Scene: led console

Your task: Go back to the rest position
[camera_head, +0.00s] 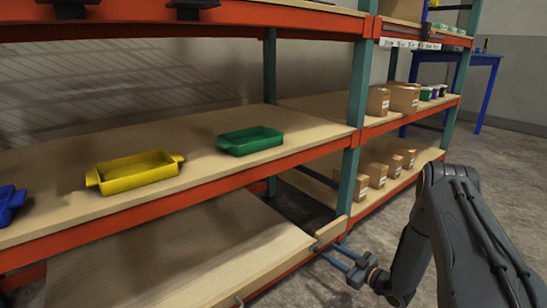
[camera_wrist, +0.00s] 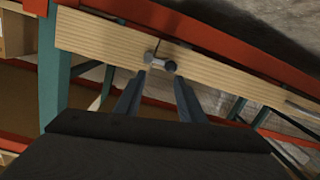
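My arm reaches down at the right of the head view. My gripper (camera_head: 336,255) is beside the front corner of the low wooden board (camera_head: 190,262) in the shelf rack. In the wrist view, the two fingers of my gripper (camera_wrist: 159,80) stand apart with a gap between them. A small grey metal handle (camera_wrist: 160,64) on a light wooden front (camera_wrist: 105,42) shows at the fingertips. I cannot tell whether the fingers touch it.
A yellow bin (camera_head: 137,172) and a green bin (camera_head: 250,139) stand on the middle shelf; a blue bin (camera_head: 9,203) is at the left edge. A blue table (camera_head: 480,60) stands behind. Floor (camera_head: 500,165) is open at right.

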